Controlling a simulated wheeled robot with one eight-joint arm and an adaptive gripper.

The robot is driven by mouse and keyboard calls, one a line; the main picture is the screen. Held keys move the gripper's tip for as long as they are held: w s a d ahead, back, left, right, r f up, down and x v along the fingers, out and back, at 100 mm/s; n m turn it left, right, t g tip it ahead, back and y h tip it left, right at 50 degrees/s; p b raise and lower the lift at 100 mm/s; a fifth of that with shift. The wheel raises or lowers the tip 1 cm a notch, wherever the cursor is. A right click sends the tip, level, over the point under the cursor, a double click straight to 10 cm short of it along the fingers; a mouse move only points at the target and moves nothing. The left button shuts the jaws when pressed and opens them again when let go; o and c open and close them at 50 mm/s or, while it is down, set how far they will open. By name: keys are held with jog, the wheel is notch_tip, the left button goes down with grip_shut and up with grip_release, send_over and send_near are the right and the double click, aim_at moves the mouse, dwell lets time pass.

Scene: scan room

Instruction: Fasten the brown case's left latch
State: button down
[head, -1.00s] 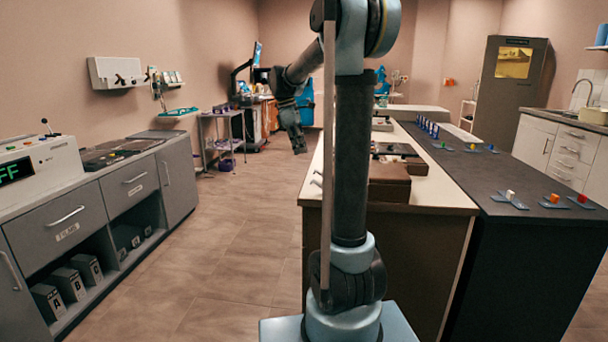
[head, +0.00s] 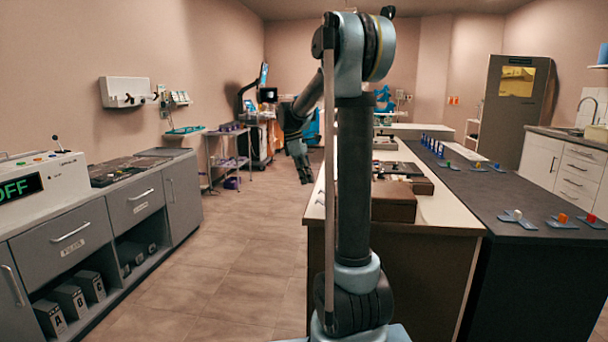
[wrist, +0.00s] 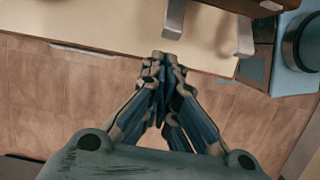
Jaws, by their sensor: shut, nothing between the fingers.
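The brown case (head: 394,203) sits on the cream top of the bench in the head view, partly hidden behind my arm. In the wrist view, two grey latch-like pieces, one on the left (wrist: 174,20) and one on the right (wrist: 244,38), stick out over the cream top at the upper edge. I cannot tell for sure which is the case's left latch or whether either is fastened. My gripper (head: 305,180) is beside the bench's left edge, over the floor. In the wrist view its fingertips (wrist: 161,61) are together and empty, below the left grey piece and apart from it.
The bench top (head: 438,208) adjoins a dark counter (head: 500,195) holding small coloured items. Grey cabinets (head: 127,205) with a control box line the left wall. The floor (head: 235,250) between is clear. A small trolley (head: 228,155) stands farther back.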

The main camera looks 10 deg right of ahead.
jog(key=shift+x, duration=2.65)
jog(key=shift+r, duration=0.2)
jog(key=shift+d+r+y, duration=0.15)
jog(key=shift+y, duration=0.25)
